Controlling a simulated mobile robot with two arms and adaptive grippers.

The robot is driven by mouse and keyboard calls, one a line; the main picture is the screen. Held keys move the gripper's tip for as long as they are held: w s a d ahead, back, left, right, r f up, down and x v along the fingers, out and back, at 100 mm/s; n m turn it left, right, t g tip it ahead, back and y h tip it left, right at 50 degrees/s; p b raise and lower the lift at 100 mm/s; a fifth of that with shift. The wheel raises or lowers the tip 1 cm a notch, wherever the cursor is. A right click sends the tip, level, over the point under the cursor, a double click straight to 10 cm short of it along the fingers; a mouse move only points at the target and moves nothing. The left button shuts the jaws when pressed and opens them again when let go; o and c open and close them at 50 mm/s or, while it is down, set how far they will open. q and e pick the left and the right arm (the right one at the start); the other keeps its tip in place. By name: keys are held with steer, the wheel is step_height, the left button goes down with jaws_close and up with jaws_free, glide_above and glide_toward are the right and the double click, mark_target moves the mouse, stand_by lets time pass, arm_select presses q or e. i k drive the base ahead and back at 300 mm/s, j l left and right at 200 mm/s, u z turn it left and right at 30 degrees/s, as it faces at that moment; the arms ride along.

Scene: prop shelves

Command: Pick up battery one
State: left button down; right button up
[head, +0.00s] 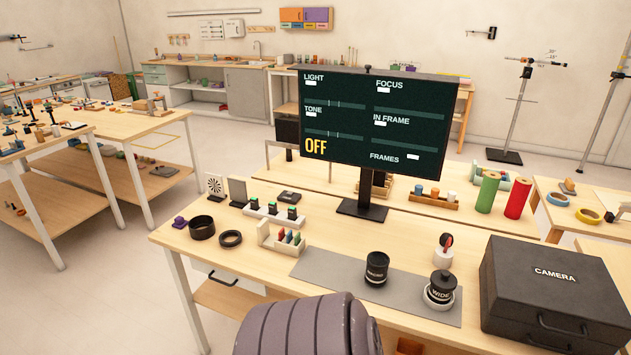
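Several small black blocks with green tops stand in a white holder (262,216) at the back left of the near table. They may be the batteries, with one at the left (254,204), one in the middle (272,208) and one at the right (292,213). I cannot read any number on them, so I cannot tell which is battery one. Neither gripper is in the head view. A grey ribbed part of my own body shows at the bottom edge.
A screen (372,118) reading OFF stands behind the holder. A pale rack (268,238) of coloured pieces is in front. Black rings (202,227) lie left. Two black lenses (376,270) stand on or by a grey mat (330,272); a black CAMERA case (545,270) is right.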

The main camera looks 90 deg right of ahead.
mark_target(292, 211)
steer(key=z, duration=2.4)
steer(key=i+z, duration=0.1)
steer(key=z, duration=0.2)
